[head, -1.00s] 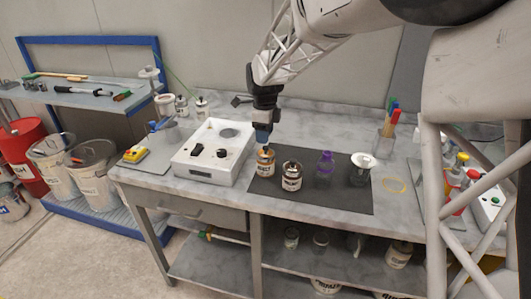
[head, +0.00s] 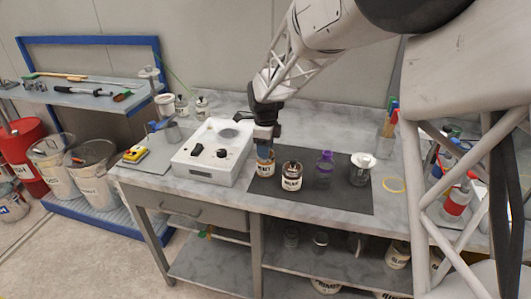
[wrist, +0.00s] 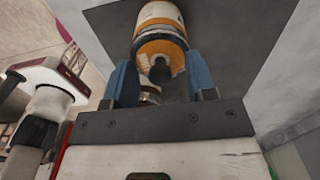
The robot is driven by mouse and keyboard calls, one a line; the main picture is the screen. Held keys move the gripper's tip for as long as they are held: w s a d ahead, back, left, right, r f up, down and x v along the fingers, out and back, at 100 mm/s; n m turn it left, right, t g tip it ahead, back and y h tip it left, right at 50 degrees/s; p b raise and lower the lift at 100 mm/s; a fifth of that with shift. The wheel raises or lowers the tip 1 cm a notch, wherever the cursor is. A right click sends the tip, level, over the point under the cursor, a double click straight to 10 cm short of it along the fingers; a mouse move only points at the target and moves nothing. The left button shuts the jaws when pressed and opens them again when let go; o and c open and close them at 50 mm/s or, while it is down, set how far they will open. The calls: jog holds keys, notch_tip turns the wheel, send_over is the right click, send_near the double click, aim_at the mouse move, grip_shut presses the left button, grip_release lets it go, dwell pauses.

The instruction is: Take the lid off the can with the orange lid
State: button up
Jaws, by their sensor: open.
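The can with the orange lid (head: 265,169) stands upright at the left end of the dark mat (head: 330,200). In the head view my gripper (head: 266,147) is right above it and hides most of its top. In the wrist view the orange lid (wrist: 160,47) with its dark knob (wrist: 160,71) faces the camera. My gripper's two blue fingers (wrist: 160,82) are spread, one on each side of the knob. Whether they touch the lid I cannot tell.
Close right of the can stands a dark-lidded can (head: 291,176). Further right are a purple-topped jar (head: 325,170) and a white-lidded jar (head: 361,169). A white device (head: 213,152) stands to the left.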

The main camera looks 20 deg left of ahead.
dwell(0.4)
grip_shut()
jog(key=shift+r, duration=0.15)
jog(key=shift+r, duration=0.6)
notch_tip(320, 180, up, 2)
jog(key=shift+r, duration=0.1)
jog(key=s+d, duration=0.3)
jog(key=s, duration=0.4)
jog(key=s+d+r, duration=0.1)
jog(key=s+d, duration=0.3)
jog(key=s, duration=0.3)
jog(key=shift+d+r, duration=0.15)
jog(key=shift+d, duration=0.15)
